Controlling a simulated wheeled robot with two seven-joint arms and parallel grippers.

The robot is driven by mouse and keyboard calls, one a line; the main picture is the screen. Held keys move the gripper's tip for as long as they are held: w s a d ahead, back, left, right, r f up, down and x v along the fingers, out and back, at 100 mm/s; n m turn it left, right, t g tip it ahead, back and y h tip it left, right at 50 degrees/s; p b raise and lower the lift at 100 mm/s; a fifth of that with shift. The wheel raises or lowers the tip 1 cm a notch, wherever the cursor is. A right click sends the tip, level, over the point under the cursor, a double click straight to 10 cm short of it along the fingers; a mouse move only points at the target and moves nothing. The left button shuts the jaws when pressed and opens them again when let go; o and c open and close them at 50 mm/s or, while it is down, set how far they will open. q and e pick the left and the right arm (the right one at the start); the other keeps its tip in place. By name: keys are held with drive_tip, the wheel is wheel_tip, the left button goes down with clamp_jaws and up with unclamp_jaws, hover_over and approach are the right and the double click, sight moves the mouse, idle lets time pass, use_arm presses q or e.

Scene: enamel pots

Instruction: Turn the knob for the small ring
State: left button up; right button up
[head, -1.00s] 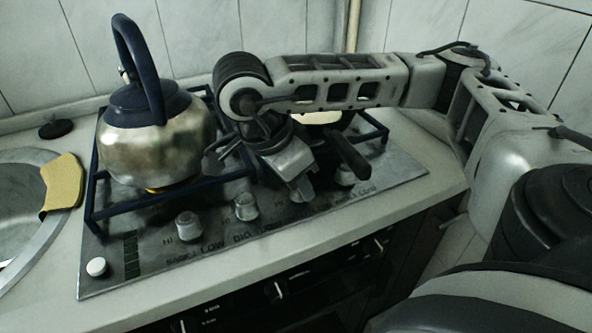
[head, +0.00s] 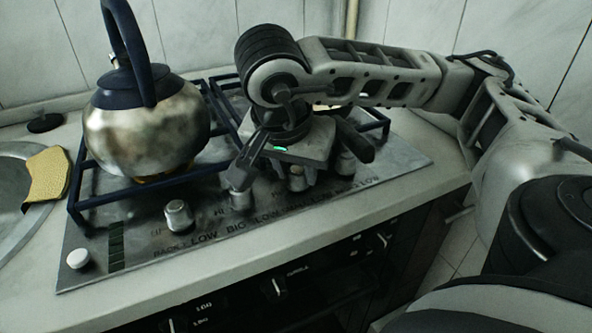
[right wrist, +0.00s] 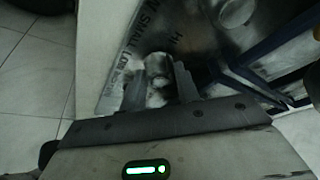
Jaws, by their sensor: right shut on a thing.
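In the head view my right gripper (head: 318,165) is down at the right part of the hob's front row of knobs, its body hiding the fingertips. In the right wrist view its two fingers (right wrist: 158,92) are closed around a pale knob (right wrist: 156,66). The knob is beside the printed words "SMALL LOW", near the hob's corner. The fingers partly cover it, and its pointer mark cannot be read. Another knob (right wrist: 236,12) stands apart from the fingers. The small ring is mostly hidden behind my arm in the head view. My left gripper is not in view.
A metal kettle (head: 150,130) with a blue handle stands on the left rack. More knobs (head: 178,215) line the hob's front, with a white button (head: 78,259) at the left.

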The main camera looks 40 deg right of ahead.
idle(0.4)
drive_tip(key=o, duration=0.9)
drive_tip(key=shift+c, duration=0.2)
drive_tip(key=shift+o, duration=0.6)
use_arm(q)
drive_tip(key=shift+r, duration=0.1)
use_arm(e)
drive_tip(key=shift+r, duration=0.1)
drive_tip(key=shift+a+r+p, duration=0.1)
drive_tip(key=shift+r+p, duration=0.2)
use_arm(q)
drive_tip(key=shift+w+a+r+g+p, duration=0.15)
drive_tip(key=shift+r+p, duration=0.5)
drive_tip(key=shift+p, duration=1)
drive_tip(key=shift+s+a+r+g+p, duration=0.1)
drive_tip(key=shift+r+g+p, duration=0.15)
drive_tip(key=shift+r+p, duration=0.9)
use_arm(e)
drive_tip(key=v, duration=1.5)
drive_tip(key=shift+s+p, duration=0.15)
drive_tip(key=shift+p, duration=0.3)
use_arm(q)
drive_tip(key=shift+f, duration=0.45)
